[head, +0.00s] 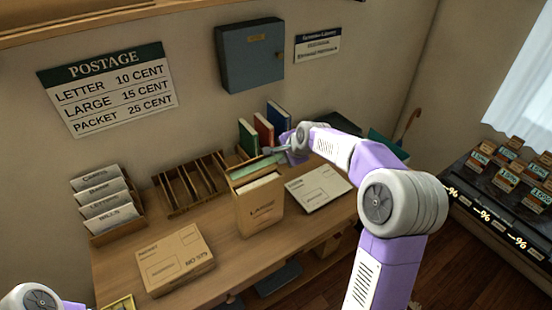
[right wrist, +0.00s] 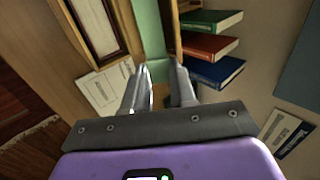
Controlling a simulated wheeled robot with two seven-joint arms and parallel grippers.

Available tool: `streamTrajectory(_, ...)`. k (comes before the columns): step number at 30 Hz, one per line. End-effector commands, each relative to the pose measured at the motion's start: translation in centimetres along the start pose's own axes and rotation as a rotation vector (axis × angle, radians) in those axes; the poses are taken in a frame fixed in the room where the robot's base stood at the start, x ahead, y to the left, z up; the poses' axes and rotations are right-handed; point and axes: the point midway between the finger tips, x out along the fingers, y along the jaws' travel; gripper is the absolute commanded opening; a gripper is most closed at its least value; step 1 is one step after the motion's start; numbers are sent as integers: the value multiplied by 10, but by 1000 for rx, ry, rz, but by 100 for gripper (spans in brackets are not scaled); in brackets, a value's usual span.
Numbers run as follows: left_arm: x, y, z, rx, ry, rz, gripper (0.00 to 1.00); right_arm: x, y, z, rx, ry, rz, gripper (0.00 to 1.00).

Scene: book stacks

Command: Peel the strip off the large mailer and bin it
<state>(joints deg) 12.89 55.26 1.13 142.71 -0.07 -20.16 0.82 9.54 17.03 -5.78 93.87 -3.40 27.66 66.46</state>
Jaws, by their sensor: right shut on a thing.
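My right gripper (head: 272,151) is at the strip's right end, just above and behind the mailer's top. In the right wrist view its fingers (right wrist: 160,88) are closed on the end of the strip. Whether the strip's far end still sticks to the mailer is unclear. My left gripper is out of view; only part of its arm shows at the lower left.
A flat packet (head: 174,260) and a flat white-labelled mailer (head: 318,188) lie on the desk (head: 222,225). A slotted wooden rack (head: 190,182), a card sorter (head: 107,205) and upright books (head: 263,131) stand along the wall. Dark objects show under the desk.

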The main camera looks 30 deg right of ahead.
Motion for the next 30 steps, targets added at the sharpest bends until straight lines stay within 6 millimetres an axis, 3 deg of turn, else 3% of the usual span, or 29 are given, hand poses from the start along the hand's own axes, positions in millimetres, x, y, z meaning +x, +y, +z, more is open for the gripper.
streamTrajectory(12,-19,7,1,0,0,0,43,-62,-51,0,0,1,-5,9)
streamTrajectory(30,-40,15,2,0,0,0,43,-90,-73,0,0,0,-2,9)
